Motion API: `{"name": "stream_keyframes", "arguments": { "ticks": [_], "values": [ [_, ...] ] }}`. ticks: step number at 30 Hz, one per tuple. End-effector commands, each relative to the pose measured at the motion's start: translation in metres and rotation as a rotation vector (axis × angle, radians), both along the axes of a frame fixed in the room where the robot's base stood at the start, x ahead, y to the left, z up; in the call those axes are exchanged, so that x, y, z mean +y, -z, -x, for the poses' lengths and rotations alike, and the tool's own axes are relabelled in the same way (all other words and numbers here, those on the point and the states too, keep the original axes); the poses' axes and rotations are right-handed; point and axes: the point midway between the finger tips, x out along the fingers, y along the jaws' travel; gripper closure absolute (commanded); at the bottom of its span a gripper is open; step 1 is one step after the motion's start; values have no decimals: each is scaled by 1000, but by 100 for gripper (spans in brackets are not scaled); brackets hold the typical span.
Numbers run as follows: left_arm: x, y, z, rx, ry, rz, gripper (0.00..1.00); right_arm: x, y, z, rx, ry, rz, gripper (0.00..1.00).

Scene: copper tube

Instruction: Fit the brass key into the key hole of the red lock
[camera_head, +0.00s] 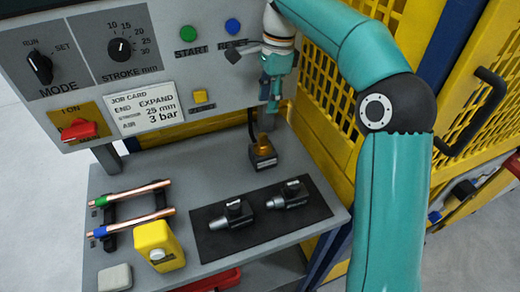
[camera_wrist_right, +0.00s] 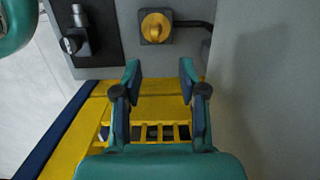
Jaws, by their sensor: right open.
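I cannot make out a brass key or a red lock with a key hole. The nearest matches are a red rotary switch (camera_head: 80,130) on a yellow plate and a brass-coloured round part on a dark block (camera_head: 262,153). This brass part also shows in the right wrist view (camera_wrist_right: 156,27), top centre. My right gripper (camera_head: 270,104) points down above that block. In the wrist view the gripper (camera_wrist_right: 160,72) is open, with nothing between its fingers and the brass part beyond the tips. My left gripper is not in view.
A grey control panel (camera_head: 150,65) stands behind the bench (camera_head: 85,215). On the bench are copper tubes (camera_head: 135,192) on a rack, a yellow box (camera_head: 158,245), a white block (camera_head: 114,277) and a black mat (camera_head: 215,250) with two tools. A yellow mesh guard (camera_head: 325,95) stands at the right.

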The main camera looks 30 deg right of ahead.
Motion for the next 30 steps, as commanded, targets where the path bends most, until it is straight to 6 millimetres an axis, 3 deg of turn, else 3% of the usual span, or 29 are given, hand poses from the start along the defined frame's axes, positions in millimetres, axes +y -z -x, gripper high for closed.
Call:
{"name": "stream_keyframes", "arguments": {
  "ticks": [3, 7, 16, 24, 30],
  "values": [
    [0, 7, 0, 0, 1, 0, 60, 1, 28, 1, 4, 3, -1, 58],
    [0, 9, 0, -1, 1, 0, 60, 3, 47, 1, 5, 5, -1, 58],
    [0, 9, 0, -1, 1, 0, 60, 7, 66, 2, 5, 6, -1, 58],
    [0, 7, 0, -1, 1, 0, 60, 15, 102, 3, 6, 7, -1, 58],
    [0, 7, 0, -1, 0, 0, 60, 16, 109, 2, 4, 7, -1, 58]
  ]
}}
